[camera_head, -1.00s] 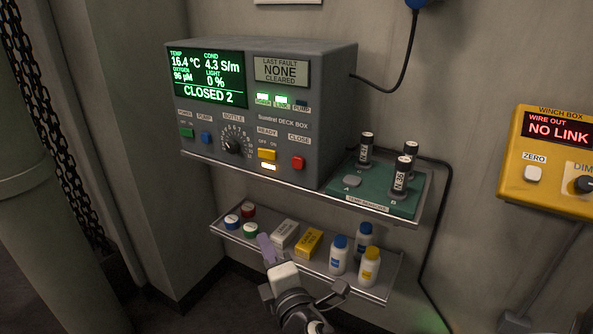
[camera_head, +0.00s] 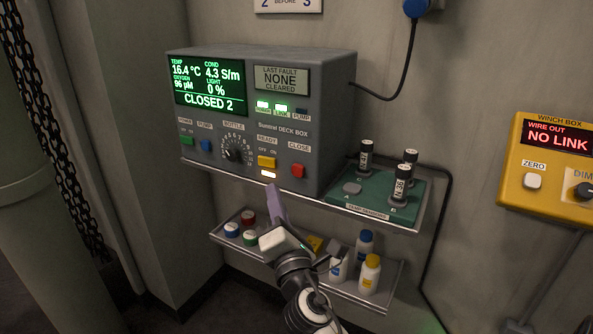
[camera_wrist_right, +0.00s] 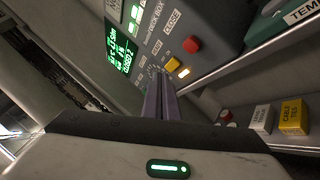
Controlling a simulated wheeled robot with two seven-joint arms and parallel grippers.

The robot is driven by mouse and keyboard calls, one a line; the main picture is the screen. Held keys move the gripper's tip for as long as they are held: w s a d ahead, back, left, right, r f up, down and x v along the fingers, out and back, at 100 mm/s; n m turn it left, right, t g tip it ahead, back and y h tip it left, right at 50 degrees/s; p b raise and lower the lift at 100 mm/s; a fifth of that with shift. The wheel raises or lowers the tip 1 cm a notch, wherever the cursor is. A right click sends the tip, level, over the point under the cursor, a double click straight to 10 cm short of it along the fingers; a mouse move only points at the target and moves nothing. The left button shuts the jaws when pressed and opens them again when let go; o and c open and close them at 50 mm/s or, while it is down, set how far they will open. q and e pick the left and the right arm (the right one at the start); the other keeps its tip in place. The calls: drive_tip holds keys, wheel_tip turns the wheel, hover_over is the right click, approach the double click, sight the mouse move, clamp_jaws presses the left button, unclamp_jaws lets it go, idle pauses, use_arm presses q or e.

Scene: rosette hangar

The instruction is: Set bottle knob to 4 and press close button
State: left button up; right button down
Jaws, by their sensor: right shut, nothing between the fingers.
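The grey deck box (camera_head: 330,110) stands on the upper shelf, its screen (camera_head: 208,84) reading "CLOSED 2". The black bottle knob (camera_head: 232,152) is on its front, inside a ring of numbers; its exact pointer setting is too small to tell. The red close button (camera_head: 298,171) is at the lower right, also in the right wrist view (camera_wrist_right: 192,45). The yellow ready switch (camera_head: 266,162) has a lit lamp below it. My right gripper (camera_head: 273,190) is shut and empty, just below the box's front, its purple fingers pointing up toward it. My left gripper is not in view.
A green tray (camera_head: 345,204) with several black cylinders sits right of the box. The lower shelf (camera_head: 228,243) holds caps, cartons and bottles behind and beside my right arm. A yellow winch box (camera_head: 515,180) hangs at the right.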

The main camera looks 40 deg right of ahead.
drive_tip(key=w+d, duration=0.2)
drive_tip(key=d, duration=0.4)
drive_tip(key=shift+w, duration=0.25)
idle(1.8)
drive_tip(key=shift+w+d, duration=0.15)
drive_tip(key=shift+d, duration=0.25)
drive_tip(key=shift+w+d, duration=0.2)
drive_tip(key=shift+d, duration=0.25)
idle(0.6)
idle(0.3)
drive_tip(key=shift+s+a, duration=0.4)
drive_tip(key=shift+a, duration=0.45)
drive_tip(key=shift+a, duration=0.1)
drive_tip(key=a, duration=0.1)
drive_tip(key=s+a, duration=0.1)
drive_tip(key=a, duration=0.1)
drive_tip(key=s+a, duration=0.1)
drive_tip(key=shift+a, duration=0.2)
